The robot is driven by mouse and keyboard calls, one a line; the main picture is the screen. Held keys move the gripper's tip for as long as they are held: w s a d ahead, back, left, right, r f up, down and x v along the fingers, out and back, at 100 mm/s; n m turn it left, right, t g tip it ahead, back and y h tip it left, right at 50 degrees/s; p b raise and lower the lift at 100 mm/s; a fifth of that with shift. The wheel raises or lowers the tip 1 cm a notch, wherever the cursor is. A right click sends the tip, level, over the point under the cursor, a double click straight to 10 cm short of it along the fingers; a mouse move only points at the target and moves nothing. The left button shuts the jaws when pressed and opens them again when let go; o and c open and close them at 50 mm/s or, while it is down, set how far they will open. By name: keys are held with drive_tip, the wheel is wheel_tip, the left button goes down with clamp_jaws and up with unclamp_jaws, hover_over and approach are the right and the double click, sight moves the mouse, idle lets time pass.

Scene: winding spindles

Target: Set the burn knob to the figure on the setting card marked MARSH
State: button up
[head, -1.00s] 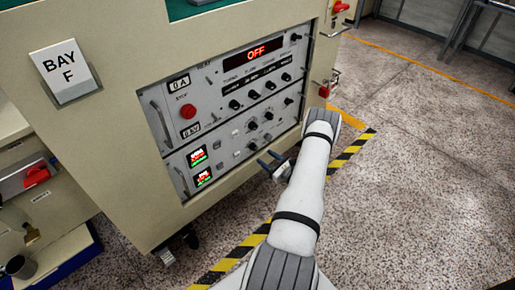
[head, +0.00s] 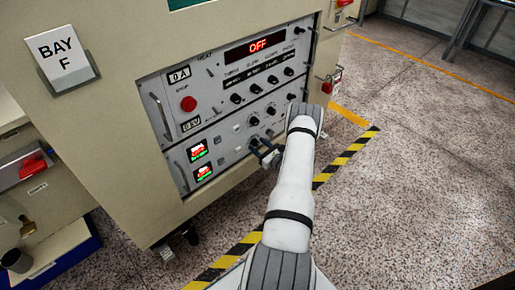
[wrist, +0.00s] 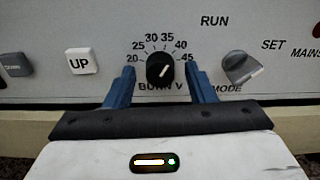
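The burn knob (wrist: 160,69) is a round black knob above the label BURN V in the wrist view. Figures from 20 to 45 arc around it. Its white mark points up and right, about toward 40 to 45; I cannot tell the exact figure. My gripper (wrist: 159,72) is open, with one blue finger on each side of the knob and a gap visible on both sides. In the head view my gripper (head: 265,152) is at the lower part of the panel, partly hidden by my arm. No card marked MARSH is readable in view.
In the wrist view, a white UP button (wrist: 82,61) and a dark button (wrist: 14,64) are left of the knob. A grey MODE knob (wrist: 240,67) is to the right. In the head view, a red knob (head: 188,104) and an OFF display (head: 256,46) are higher up.

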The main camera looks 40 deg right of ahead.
drive_tip(key=c, duration=0.9)
drive_tip(key=shift+o, duration=0.6)
drive_tip(key=shift+a, duration=0.55)
drive_tip(key=shift+d, duration=0.25)
drive_tip(key=shift+c, duration=0.7)
drive_tip(key=shift+d+f+n, duration=0.1)
drive_tip(key=shift+d+n, duration=0.05)
drive_tip(key=shift+n, duration=0.35)
drive_tip(key=n+b, duration=0.1)
drive_tip(key=n, duration=0.3)
drive_tip(key=shift+f+b, duration=0.1)
drive_tip(key=shift+b, duration=0.2)
drive_tip(key=n+b, duration=0.1)
drive_tip(key=n, duration=0.4)
drive_tip(key=shift+d, duration=0.1)
drive_tip(key=n+b, duration=0.2)
drive_tip(key=n, duration=0.3)
drive_tip(key=shift+n, duration=0.4)
drive_tip(key=n+b, duration=0.2)
drive_tip(key=n, duration=0.3)
drive_tip(key=shift+d, duration=0.1)
